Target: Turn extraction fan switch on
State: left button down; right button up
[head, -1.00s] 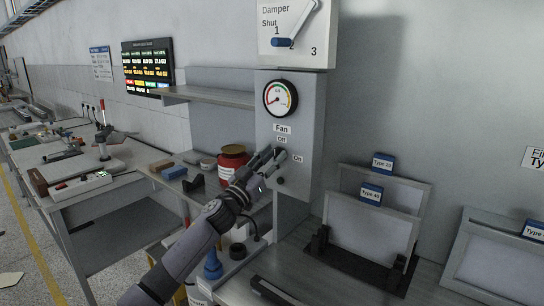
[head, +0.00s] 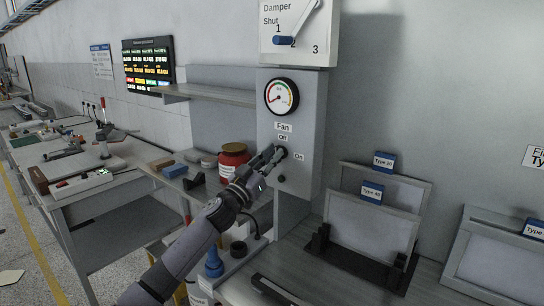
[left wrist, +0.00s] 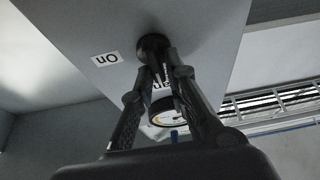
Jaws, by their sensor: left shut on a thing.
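The fan switch is a dark round knob (head: 281,152) on the grey control box (head: 264,112), below the "Fan" label (head: 283,127). A small label sits above the knob and an "On" label (head: 299,156) to its right. My left gripper (head: 275,157) reaches up from the lower left, its fingertips at the knob. In the left wrist view, the fingers (left wrist: 158,62) converge and close on the dark knob (left wrist: 152,43), beside the "On" label (left wrist: 106,58). The fingers partly hide the knob, so its turned angle cannot be told. My right gripper is not in view.
A round gauge (head: 282,96) and a damper panel (head: 296,47) are above the switch. Framed panels (head: 372,222) stand to the right.

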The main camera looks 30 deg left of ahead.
pick_arm(q)
jog(key=shift+r+m, duration=0.15)
jog(key=shift+m, duration=0.15)
jog(key=m+g+h, duration=0.1)
jog(key=m+h, duration=0.1)
jog(key=m, duration=0.2)
jog(key=m+g+h+p, duration=0.1)
jog(key=m+h, duration=0.1)
jog(key=m, duration=0.2)
jog(key=m+h, duration=0.2)
jog(key=m, duration=0.2)
jog(key=shift+d+r+g+p, duration=0.1)
jog(key=shift+d+g+p, duration=0.1)
jog(key=shift+g+p, duration=0.2)
jog(key=m+g+p, duration=0.1)
jog(key=m, duration=0.2)
jog(key=m+g+h+p, duration=0.1)
jog(key=m, duration=0.2)
jog(key=shift+d+p, duration=0.1)
jog(key=shift+p, duration=0.25)
jog(key=shift+f+m+g+p, duration=0.15)
jog(key=shift+m+g+p, duration=0.35)
jog(key=shift+m, duration=0.45)
jog(key=shift+f+m+g+p, duration=0.15)
jog(key=shift+m+g+p, duration=0.3)
jog(key=shift+m, duration=0.5)
jog(key=shift+f, duration=0.1)
